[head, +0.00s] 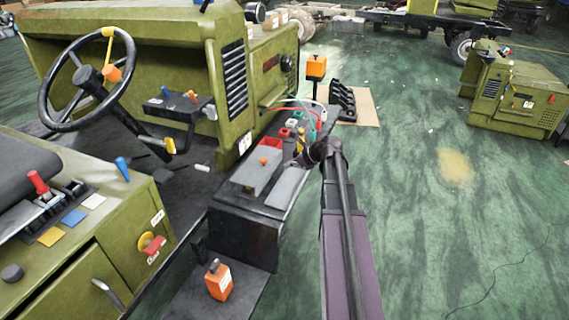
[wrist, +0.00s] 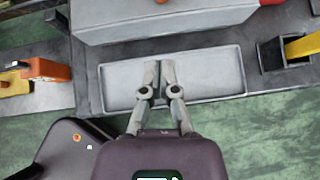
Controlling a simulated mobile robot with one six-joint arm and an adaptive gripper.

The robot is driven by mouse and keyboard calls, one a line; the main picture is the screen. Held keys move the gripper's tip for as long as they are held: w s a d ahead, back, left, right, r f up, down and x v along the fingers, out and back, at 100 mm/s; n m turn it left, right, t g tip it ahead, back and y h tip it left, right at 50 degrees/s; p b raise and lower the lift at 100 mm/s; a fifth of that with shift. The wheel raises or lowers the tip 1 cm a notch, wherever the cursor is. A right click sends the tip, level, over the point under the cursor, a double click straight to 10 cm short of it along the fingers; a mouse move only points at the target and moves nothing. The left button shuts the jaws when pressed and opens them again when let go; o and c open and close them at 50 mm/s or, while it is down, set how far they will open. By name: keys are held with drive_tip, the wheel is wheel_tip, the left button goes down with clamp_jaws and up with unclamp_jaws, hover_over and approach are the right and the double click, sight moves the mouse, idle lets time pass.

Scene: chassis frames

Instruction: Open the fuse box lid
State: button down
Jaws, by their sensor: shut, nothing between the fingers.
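The fuse box (head: 255,176) is a grey box on the dark side ledge of the green vehicle. Its flat grey lid with an orange knob (head: 264,161) appears to lie down on it. In the wrist view the grey box (wrist: 165,22) fills the top, with part of the knob (wrist: 161,1) at the upper edge. A shallow grey tray (wrist: 215,82) lies along the box's near side. My gripper (wrist: 159,68) is shut and empty, its fingertips over the tray and just short of the box. I cannot tell whether they touch anything.
Red bins (head: 271,143) and coloured wires stand further along the ledge. An orange item (head: 218,281) is on the lower step. In the wrist view, a black holder with a yellow part (wrist: 300,47) is at right and an orange block (wrist: 48,70) at left. Green floor right is open.

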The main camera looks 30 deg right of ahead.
drive_tip(key=c, duration=1.4)
unclamp_jaws()
drive_tip(key=c, duration=0.7)
unclamp_jaws()
drive_tip(key=o, duration=0.4)
drive_tip(key=shift+a+r+n+p, duration=0.1)
drive_tip(key=shift+r+n+p, duration=0.1)
drive_tip(key=shift+n+p, duration=0.15)
drive_tip(key=shift+c, duration=0.2)
drive_tip(key=n+g+h+p, duration=0.3)
drive_tip(key=n+p, duration=0.7)
drive_tip(key=n, duration=0.6)
approach(263, 159)
drive_tip(key=s, duration=0.3)
drive_tip(key=a+r+n+h+p, duration=0.1)
drive_tip(key=n+p, duration=0.1)
drive_tip(key=n, duration=0.2)
drive_tip(key=w+r+n+h+p, duration=0.1)
drive_tip(key=r+n+p, duration=0.1)
drive_tip(key=n, duration=0.1)
drive_tip(key=a+r+n+h+p, duration=0.1)
drive_tip(key=r+n+p, duration=0.1)
drive_tip(key=n, duration=0.2)
drive_tip(key=shift+w+a+n+g, duration=0.2)
drive_tip(key=shift+a+n+g, duration=0.1)
drive_tip(key=shift+a+n, duration=0.05)
drive_tip(key=shift+f, duration=0.15)
